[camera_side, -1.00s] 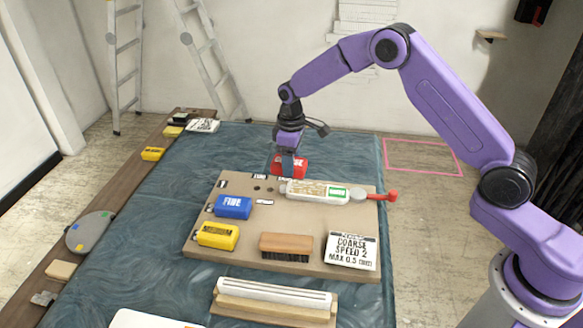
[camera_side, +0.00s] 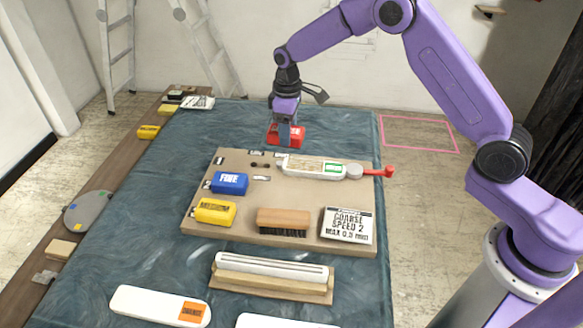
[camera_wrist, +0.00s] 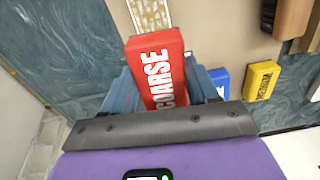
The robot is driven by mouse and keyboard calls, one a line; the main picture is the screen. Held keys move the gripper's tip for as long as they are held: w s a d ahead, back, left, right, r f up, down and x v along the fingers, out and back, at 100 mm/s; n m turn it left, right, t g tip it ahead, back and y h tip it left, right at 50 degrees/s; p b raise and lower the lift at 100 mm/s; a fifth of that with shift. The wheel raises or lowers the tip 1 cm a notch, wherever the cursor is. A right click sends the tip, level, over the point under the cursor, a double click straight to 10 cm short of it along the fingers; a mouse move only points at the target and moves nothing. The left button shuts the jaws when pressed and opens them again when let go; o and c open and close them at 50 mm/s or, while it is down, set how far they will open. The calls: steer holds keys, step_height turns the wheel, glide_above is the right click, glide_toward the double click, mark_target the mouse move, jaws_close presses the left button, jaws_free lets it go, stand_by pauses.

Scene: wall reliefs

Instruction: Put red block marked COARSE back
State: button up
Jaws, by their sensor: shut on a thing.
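The red block marked COARSE (camera_side: 291,136) is held in my gripper (camera_side: 285,141), which is shut on it. In the side view it is above the far edge of the tan board (camera_side: 330,255), seemingly raised clear of it. The wrist view shows the red block (camera_wrist: 157,66) between the blue-grey fingers, its white lettering facing the camera. On the board, the blue block marked FINE (camera_side: 229,183) and a yellow block (camera_side: 215,211) sit at the left. Small dark holes (camera_side: 260,165) and a small label (camera_side: 256,152) show near the board's far edge.
A white bar on a wooden stand (camera_side: 271,275) is nearer. A pink outline (camera_side: 420,134) marks the right floor.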

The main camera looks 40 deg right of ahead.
steer(key=s+a+r+n, duration=0.1)
steer(key=s, duration=0.9)
steer(key=s+a+r, duration=0.2)
steer(key=s, duration=0.7)
steer(key=w+a+f, duration=0.1)
steer(key=w+f, duration=0.2)
steer(key=w, duration=0.1)
steer(key=w+a+f, duration=0.1)
steer(key=w+f, duration=0.2)
steer(key=w, duration=0.1)
steer(key=w+a+f, duration=0.2)
steer(key=w+f, duration=0.1)
steer(key=w, duration=0.1)
steer(key=shift+w+f, duration=0.25)
steer(key=shift+f, duration=0.05)
steer(key=shift+w+f, duration=0.2)
steer(key=shift+f, duration=0.1)
steer(key=shift+a+f, duration=0.1)
steer(key=shift+f, duration=1.4)
steer(key=shift+f, duration=0.15)
steer(key=o, duration=1)
